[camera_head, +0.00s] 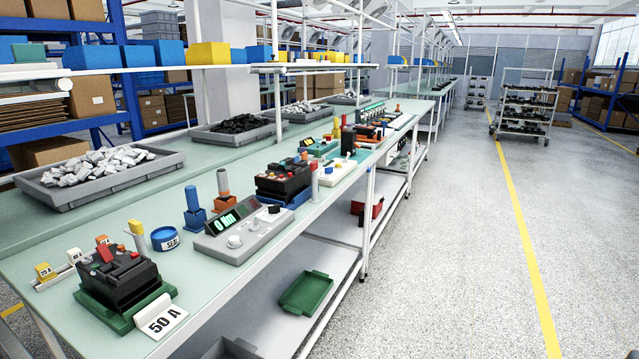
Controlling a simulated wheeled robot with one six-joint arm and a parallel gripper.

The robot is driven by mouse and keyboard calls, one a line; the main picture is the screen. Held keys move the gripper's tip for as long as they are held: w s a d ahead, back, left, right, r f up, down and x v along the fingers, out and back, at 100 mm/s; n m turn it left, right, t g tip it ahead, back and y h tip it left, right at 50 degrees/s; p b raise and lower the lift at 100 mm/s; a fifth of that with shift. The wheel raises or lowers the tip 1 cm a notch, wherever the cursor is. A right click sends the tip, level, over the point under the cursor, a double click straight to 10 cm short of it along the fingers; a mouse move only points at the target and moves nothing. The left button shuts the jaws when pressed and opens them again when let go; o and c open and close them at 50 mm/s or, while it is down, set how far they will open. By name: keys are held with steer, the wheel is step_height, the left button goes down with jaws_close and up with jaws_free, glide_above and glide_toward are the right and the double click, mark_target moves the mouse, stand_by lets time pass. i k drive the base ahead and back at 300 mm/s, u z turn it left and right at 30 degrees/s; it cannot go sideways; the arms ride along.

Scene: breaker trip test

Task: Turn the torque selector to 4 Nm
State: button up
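A grey control box (215,243) sits on the near workbench (75,215), close to its front edge. Its dark display (237,214) shows green characters that look like "0 Nm". A pale round knob (234,241) is on the box's near left part, and a black knob (274,209) is at its right end. A smaller pale part lies between them. I cannot tell for sure which knob is the torque selector, and its pointer and scale are too small to read. My gripper is not in view.
A black-and-red breaker (284,180) stands right. The aisle floor (450,260) is clear.

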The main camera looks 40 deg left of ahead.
mark_target(274, 210)
steer(key=u, duration=0.25)
steer(key=i, duration=1.15)
steer(key=u, duration=1.6)
steer(key=i, duration=0.85)
steer(key=u, duration=0.8)
